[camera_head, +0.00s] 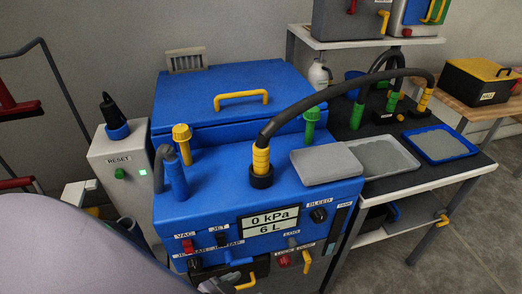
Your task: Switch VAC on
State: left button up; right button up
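The blue machine (215,215) stands in the middle. Its front panel carries a VAC label (184,235) with a small red switch (188,246) below it; the switch's position is too small to tell. The display (269,219) reads 0 kPa and 6 L. My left arm (90,255) fills the lower left corner, in front of the machine's lower left. A small grey part at the bottom edge, below the VAC switch, may be my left gripper; its fingers cannot be made out. My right gripper is out of view.
A JET switch (222,238), BLEED knob (318,214) and red lower knob (284,261) share the panel. A black hose (330,92) arches from the machine to the right table (430,180). A grey RESET box (122,172) with a lit green light stands left.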

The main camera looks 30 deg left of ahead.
aim_at(188, 244)
jog(key=u, duration=1.15)
